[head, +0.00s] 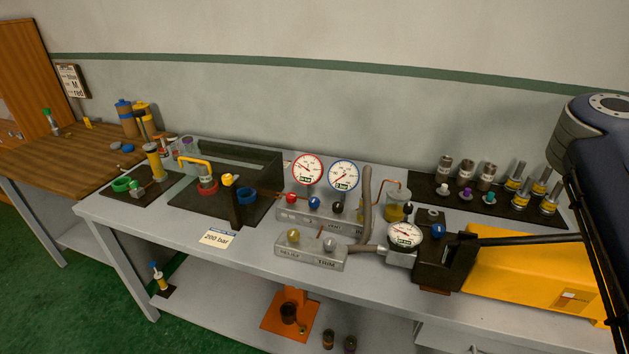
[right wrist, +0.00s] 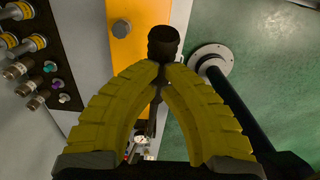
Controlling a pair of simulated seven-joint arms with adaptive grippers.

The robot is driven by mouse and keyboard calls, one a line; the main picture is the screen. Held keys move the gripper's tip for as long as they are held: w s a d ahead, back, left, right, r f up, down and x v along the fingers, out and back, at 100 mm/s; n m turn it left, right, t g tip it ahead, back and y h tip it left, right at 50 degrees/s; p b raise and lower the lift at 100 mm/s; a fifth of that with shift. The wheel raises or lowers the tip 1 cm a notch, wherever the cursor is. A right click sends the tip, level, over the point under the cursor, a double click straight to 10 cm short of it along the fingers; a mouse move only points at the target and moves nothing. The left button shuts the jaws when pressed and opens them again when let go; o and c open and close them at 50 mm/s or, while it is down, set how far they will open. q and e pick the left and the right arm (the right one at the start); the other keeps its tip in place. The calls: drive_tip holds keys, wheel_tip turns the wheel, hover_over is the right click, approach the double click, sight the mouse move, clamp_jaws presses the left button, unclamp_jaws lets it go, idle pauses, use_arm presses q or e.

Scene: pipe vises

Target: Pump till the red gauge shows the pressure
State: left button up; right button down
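The red-rimmed gauge (head: 307,169) stands upright on the bench in the head view; its needle is too small to read surely. A card (head: 217,239) reading "200 bar" lies at the front edge. The yellow hand pump (head: 540,265) is at the right, with a black block (head: 443,262) and a white dial (head: 405,235) at its left end. Its black lever (head: 530,240) runs right. In the right wrist view, my right gripper (right wrist: 162,68) has its yellow fingers closed around the lever just below the black end knob (right wrist: 163,41). My left gripper is not in view.
A blue-rimmed gauge (head: 343,175) stands beside the red one. A dark mat (head: 440,205) with several fittings lies behind the pump. A wooden bench (head: 70,150) is at the left.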

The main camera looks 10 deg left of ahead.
drive_tip(key=shift+s+d+f, duration=0.1)
drive_tip(key=shift+d+f, duration=0.15)
drive_tip(key=shift+f, duration=0.7)
drive_tip(key=shift+w+d+f, duration=0.1)
drive_tip(key=shift+d+f, duration=0.1)
drive_tip(key=shift+f, duration=0.8)
drive_tip(key=shift+s+d+f, duration=0.1)
drive_tip(key=shift+d+f, duration=0.15)
drive_tip(key=shift+f, duration=0.7)
drive_tip(key=shift+d+f, duration=0.25)
drive_tip(key=shift+f, duration=0.9)
drive_tip(key=shift+d+f, duration=0.25)
drive_tip(key=shift+f, duration=0.9)
drive_tip(key=shift+s+f, duration=0.1)
drive_tip(key=shift+d+f, duration=0.15)
drive_tip(key=shift+f, duration=0.95)
drive_tip(key=shift+d+f, duration=0.1)
drive_tip(key=shift+f, duration=1)
drive_tip(key=shift+r, duration=0.1)
wheel_tip(320, 180, up, 8)
drive_tip(key=shift+a+f, duration=0.2)
drive_tip(key=shift+a, duration=0.25)
drive_tip(key=shift+w+a+r, duration=0.1)
drive_tip(key=shift+a+r, duration=0.25)
drive_tip(key=shift+r, duration=0.85)
drive_tip(key=shift+w+a+r, duration=0.1)
drive_tip(key=shift+a+r, duration=0.2)
drive_tip(key=shift+r, duration=0.95)
drive_tip(key=shift+a+r, duration=0.35)
drive_tip(key=shift+r, duration=0.85)
